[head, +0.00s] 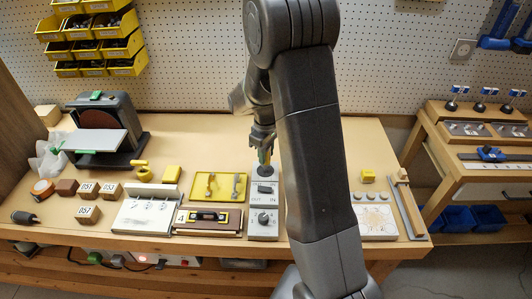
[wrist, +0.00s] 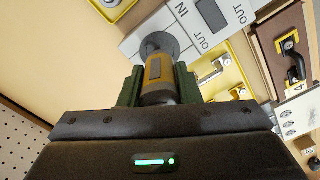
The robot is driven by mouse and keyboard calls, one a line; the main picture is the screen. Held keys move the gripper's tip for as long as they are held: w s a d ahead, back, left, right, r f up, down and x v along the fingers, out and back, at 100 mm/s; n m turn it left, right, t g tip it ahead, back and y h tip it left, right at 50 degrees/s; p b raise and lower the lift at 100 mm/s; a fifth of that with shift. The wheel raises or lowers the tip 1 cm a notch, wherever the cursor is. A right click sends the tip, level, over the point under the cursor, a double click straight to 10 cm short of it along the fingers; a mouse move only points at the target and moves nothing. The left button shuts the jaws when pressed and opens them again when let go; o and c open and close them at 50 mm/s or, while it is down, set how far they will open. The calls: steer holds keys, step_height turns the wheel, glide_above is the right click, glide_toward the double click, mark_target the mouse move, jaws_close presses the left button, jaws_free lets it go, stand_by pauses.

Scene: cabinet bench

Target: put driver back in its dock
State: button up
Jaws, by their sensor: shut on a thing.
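The driver (wrist: 158,72), a yellow and grey cylinder, is between the green fingers of my gripper (wrist: 160,85) in the wrist view. My gripper is shut on it. In the head view my gripper (head: 263,145) points down at the back of the bench, with a thin yellow strip of the driver (head: 264,157) showing. A dark round dock (head: 265,171) lies directly below it, and in the wrist view the dock (wrist: 157,41) shows just past the driver's far end. I cannot tell whether the driver's tip is in the dock or just above it.
A panel marked IN and OUT (head: 265,202) adjoins the dock in front. A yellow tray (head: 219,199) with metal parts lies to the left. A sander (head: 103,130) stands at the back left. My arm hides the bench right of the dock.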

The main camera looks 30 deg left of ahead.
steer(key=shift+f+b, duration=1.85)
steer(key=shift+f, duration=0.4)
stand_by(1.9)
steer(key=o, duration=1.3)
steer(key=shift+c, duration=0.2)
steer(key=shift+r, duration=0.1)
steer(key=shift+r+p, duration=2.3)
steer(key=shift+r, duration=1.15)
